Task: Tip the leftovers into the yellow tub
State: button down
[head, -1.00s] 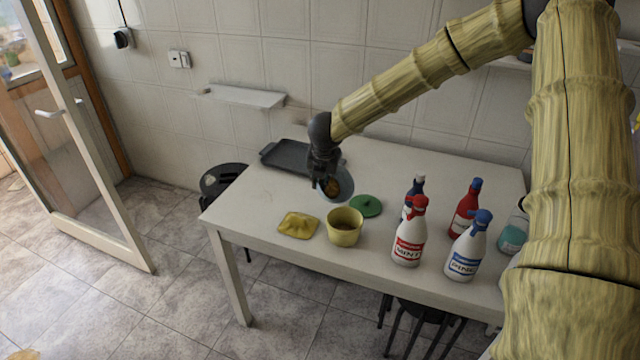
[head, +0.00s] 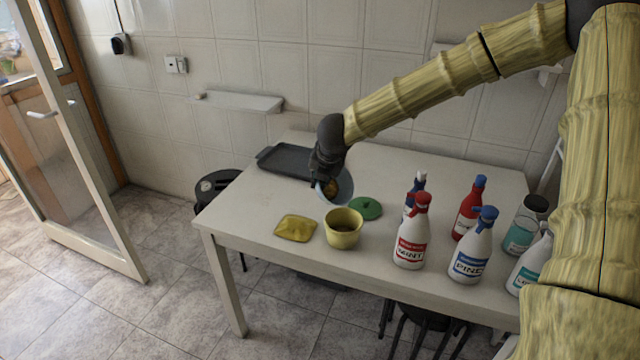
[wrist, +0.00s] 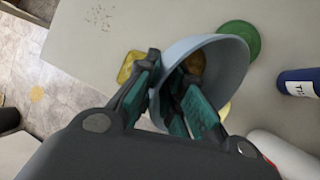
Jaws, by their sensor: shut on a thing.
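My gripper (head: 325,180) is shut on a pale blue-grey bowl (head: 322,194), gripping it by its wall. The bowl is steeply tilted, its opening turned toward the right, with brownish leftovers (head: 345,186) visible inside. In the wrist view the bowl (wrist: 226,68) is between and beyond the fingers, with the leftovers (wrist: 195,63) within it. The yellow tub (head: 343,240) stands upright on the table, just in front of the bowl in the head view. In the wrist view the bowl hides most of the tub. I cannot tell whether any food is in the tub.
A yellow crumpled-looking flat piece (head: 295,228) lies left of the tub, and a green disc (head: 367,208) lies behind it. A dark tray (head: 285,161) is at the back left. Several bottles, including one marked PINE (head: 470,258), crowd the table's right side.

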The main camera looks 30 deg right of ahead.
jog(key=shift+s+d+t+y+b, duration=0.25)
jog(key=shift+t+b, duration=0.35)
jog(key=shift+b, duration=1.65)
jog(key=shift+s+a+t+y+b, duration=0.1)
jog(key=shift+s+t+b, duration=0.4)
jog(key=shift+b, duration=1.75)
jog(key=shift+d+r+t+b, duration=0.1)
jog(key=shift+t+b, duration=0.4)
jog(key=shift+b, duration=0.85)
jog(key=shift+s+r+m+t+b, duration=0.3)
jog(key=shift+s+r+t+b, duration=0.1)
jog(key=shift+b, duration=1.15)
jog(key=shift+r, duration=0.15)
jog(key=shift+y+b, duration=0.25)
jog(key=shift+b, duration=0.25)
jog(key=shift+s+d+r+t+b, duration=0.1)
jog(key=shift+s+r+t+b, duration=0.2)
jog(key=shift+b, duration=0.45)
jog(key=shift+s+d+f+t+b, duration=0.1)
jog(key=shift+t+b, duration=0.3)
jog(key=shift+b, duration=0.35)
jog(key=shift+r, duration=0.3)
